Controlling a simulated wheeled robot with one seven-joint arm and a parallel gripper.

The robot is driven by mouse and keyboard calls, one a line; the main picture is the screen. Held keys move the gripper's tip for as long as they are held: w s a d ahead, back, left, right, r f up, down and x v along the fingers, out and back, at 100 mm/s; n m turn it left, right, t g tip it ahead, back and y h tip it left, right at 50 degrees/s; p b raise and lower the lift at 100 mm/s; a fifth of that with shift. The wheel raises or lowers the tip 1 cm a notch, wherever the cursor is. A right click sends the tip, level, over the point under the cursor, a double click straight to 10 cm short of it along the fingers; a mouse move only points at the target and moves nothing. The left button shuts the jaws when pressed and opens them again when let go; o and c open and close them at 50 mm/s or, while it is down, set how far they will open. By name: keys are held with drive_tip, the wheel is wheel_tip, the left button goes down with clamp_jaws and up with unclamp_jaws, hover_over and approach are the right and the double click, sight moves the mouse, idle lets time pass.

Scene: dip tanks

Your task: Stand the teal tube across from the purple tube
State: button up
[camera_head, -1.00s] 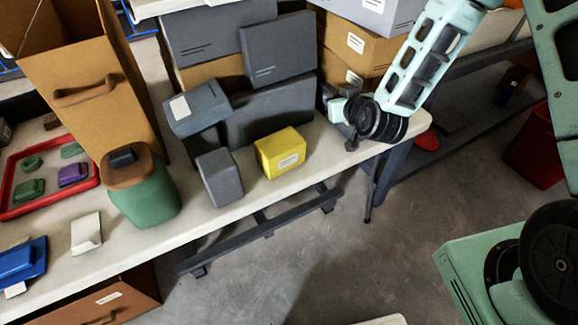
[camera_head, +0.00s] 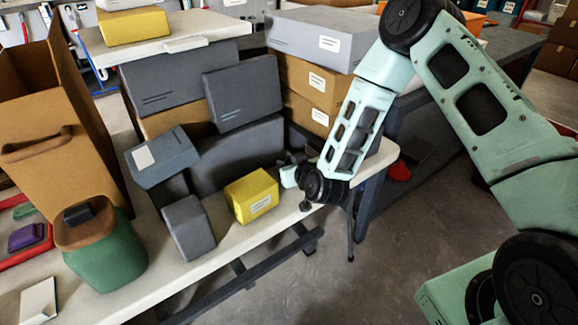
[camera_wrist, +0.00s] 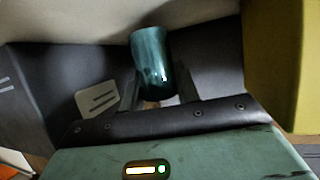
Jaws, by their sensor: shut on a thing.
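The teal tube (camera_wrist: 150,58) shows in the wrist view as a short, shiny, dark teal cylinder. My gripper (camera_wrist: 157,90) is shut on it, with a dark finger at each side of its near end. I cannot tell whether the tube touches the pale surface beyond it. In the head view my gripper is low over the right end of the white table (camera_head: 105,302), right of the yellow box, largely hidden behind my wrist. The tube cannot be made out there. No purple tube is in sight in either view.
Grey boxes (camera_head: 189,227) and a green jar (camera_head: 106,262) stand further left. Brown boxes (camera_head: 308,77) are stacked behind. Floor is clear in front.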

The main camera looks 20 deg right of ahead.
drive_tip(key=shift+f, duration=0.45)
drive_tip(key=shift+f, duration=0.1)
drive_tip(key=o, duration=1)
